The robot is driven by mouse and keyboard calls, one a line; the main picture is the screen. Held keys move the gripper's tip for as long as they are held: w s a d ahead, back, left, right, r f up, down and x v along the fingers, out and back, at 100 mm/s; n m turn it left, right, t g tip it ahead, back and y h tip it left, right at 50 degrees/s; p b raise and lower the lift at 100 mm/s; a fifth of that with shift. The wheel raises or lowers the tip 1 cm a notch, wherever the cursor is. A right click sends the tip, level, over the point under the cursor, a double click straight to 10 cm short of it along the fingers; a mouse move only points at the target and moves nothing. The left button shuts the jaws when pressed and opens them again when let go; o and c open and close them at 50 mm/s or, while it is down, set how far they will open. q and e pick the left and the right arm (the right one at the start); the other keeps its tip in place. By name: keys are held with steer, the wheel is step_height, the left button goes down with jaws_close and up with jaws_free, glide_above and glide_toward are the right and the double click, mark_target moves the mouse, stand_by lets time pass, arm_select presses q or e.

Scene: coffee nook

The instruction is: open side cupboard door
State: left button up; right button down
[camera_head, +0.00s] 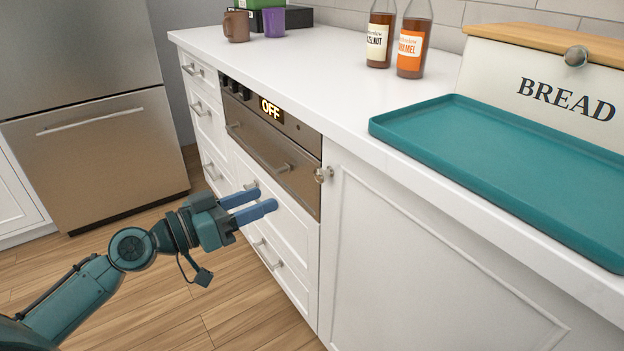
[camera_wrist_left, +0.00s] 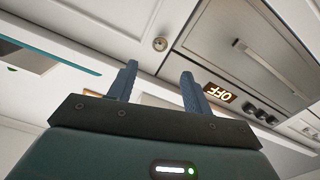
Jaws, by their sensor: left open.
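The side cupboard door (camera_head: 425,265) is a white panel at the right of the head view, below the counter, and looks closed. Its small round metal knob (camera_head: 323,174) sits at the door's upper left corner; it also shows in the left wrist view (camera_wrist_left: 160,44). My left gripper (camera_head: 262,200) is open and empty, with its two blue fingers pointing toward the cupboard fronts. It is left of and a little below the knob in the head view, apart from it. In the wrist view the fingers (camera_wrist_left: 158,82) stand below the knob. My right gripper is not in view.
A steel oven (camera_head: 290,186) with an OFF display is left of the door, with white drawers (camera_head: 290,240) below. A teal tray (camera_head: 480,120) overhangs the counter edge slightly. Two bottles (camera_head: 411,45), mugs (camera_head: 236,26) and a bread box (camera_head: 545,85) stand on the counter. Floor in front is clear.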

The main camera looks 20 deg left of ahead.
mark_target(318, 177)
arm_select(q)
steer(key=p+x, duration=0.3)
steer(key=x, duration=0.8)
steer(key=shift+w+d, duration=0.2)
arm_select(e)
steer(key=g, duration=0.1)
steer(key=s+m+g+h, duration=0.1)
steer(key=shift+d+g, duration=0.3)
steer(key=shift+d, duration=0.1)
arm_select(q)
steer(key=shift+c, duration=0.5)
jaws_close()
